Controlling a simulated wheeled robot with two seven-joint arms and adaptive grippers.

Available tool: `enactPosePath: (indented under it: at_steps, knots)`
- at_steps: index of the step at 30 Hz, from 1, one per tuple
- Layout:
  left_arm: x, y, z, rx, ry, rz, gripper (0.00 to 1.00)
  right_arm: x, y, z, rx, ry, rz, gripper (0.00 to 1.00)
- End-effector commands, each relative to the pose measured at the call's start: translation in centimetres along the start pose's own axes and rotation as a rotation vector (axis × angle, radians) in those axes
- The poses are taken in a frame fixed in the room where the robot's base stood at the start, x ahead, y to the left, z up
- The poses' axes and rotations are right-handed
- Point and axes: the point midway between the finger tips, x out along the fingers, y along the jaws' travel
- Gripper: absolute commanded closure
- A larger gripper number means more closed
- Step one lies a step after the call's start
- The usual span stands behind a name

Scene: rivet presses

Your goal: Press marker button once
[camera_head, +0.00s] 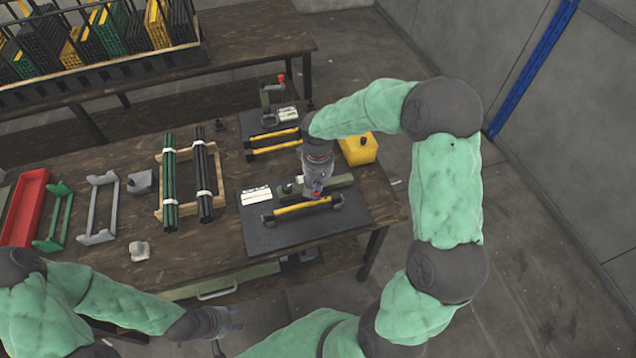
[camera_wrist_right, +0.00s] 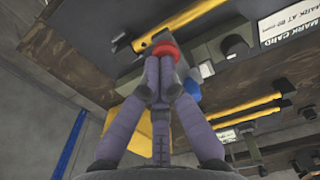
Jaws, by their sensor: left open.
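My right gripper (camera_head: 317,188) is at the nearer press (camera_head: 342,181), over its dark base plate (camera_head: 300,222). In the right wrist view its fingers (camera_wrist_right: 160,62) come together at the tips, shut. A round red button (camera_wrist_right: 166,49) shows right at the fingertips and seems to touch them; I cannot tell whether it is pressed down. A blue part (camera_wrist_right: 192,87) shows just beside it. In the head view the gripper mostly hides the button. My left gripper (camera_head: 228,322) is open and empty, low in front of the table.
A second press with a red knob (camera_head: 281,78) stands behind. A yellow box (camera_head: 358,149) is close to my right arm. Yellow-handled bars (camera_head: 303,206), bundled rods (camera_head: 170,180), grey and green frames (camera_head: 100,208) and a red tray (camera_head: 25,208) lie on the table.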

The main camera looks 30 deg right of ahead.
Motion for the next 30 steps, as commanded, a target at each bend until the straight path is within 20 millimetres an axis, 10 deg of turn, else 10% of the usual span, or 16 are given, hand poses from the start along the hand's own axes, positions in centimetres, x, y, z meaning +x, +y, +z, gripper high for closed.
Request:
enactPosePath:
  at_steps: [17,30]
  knots:
    - [1.1,-0.4,0.0,0.0,0.0,0.0,0.54,2.7,-0.1,0.5,-0.003,-0.015,0.001,1.0]
    - [-2.3,0.8,0.1,0.0,0.0,0.0,0.54,-3.6,0.1,-1.0,0.0,0.009,0.001,1.0]
